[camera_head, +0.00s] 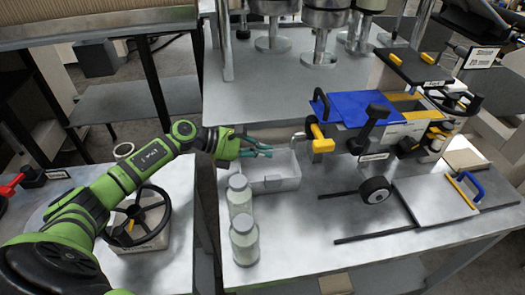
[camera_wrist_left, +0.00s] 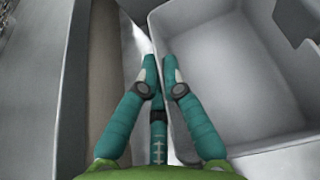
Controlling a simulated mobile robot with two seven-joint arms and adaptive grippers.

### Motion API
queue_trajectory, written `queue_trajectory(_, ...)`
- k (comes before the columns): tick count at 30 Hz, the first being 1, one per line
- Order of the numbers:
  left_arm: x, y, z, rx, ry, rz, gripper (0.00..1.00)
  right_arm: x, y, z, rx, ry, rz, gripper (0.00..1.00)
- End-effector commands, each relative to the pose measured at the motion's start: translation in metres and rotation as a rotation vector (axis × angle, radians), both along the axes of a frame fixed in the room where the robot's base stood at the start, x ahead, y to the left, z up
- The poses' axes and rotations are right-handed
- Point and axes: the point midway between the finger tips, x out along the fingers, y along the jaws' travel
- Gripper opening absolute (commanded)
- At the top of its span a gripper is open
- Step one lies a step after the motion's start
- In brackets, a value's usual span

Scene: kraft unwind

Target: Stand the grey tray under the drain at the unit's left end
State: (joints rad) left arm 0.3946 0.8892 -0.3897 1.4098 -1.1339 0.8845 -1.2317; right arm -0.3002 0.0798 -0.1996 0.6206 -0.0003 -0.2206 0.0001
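The grey tray (camera_head: 275,185) stands upright on the steel table at the unit's left end, its back right corner close to the bent drain pipe (camera_head: 297,138). Whether the outlet is directly above it is hard to tell. In the left wrist view the tray (camera_wrist_left: 235,95) looks empty inside, with a dark part above its upper right corner. My left gripper (camera_head: 270,151) is at the tray's back left edge. Its fingertips (camera_wrist_left: 159,62) are close together, apparently with the tray's wall between them. The unit (camera_head: 345,108) has a blue lid and a yellow valve handle (camera_head: 320,140). My right gripper is not in view.
Two capped clear jars (camera_head: 242,240) stand just in front of the tray's left end. A gap separates this table from the left table, which holds a black handwheel (camera_head: 135,215). Dark rails and a black roller (camera_head: 374,190) lie to the right; the table's front middle is clear.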

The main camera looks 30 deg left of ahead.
Motion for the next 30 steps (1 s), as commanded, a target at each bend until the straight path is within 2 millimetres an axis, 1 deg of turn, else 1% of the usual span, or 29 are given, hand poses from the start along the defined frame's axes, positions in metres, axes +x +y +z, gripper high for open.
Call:
queue_trajectory(10,0.0,0.0,0.001,0.0,0.0,0.0,0.31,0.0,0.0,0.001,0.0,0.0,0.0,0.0)
queue_trajectory(14,0.0,0.0,0.006,0.0,0.0,0.0,0.31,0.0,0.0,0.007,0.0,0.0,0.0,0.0)
queue_trajectory(16,-0.004,0.008,0.004,0.003,0.001,0.002,0.31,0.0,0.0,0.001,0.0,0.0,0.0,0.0)
queue_trajectory(18,-0.012,0.017,0.007,0.005,0.002,0.001,0.31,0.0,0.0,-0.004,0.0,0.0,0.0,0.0)
queue_trajectory(25,-0.041,0.056,0.025,0.006,0.006,0.003,0.31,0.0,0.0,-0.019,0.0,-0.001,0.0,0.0)
queue_trajectory(30,-0.057,0.077,0.039,0.003,0.004,0.002,0.31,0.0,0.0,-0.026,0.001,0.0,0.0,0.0)
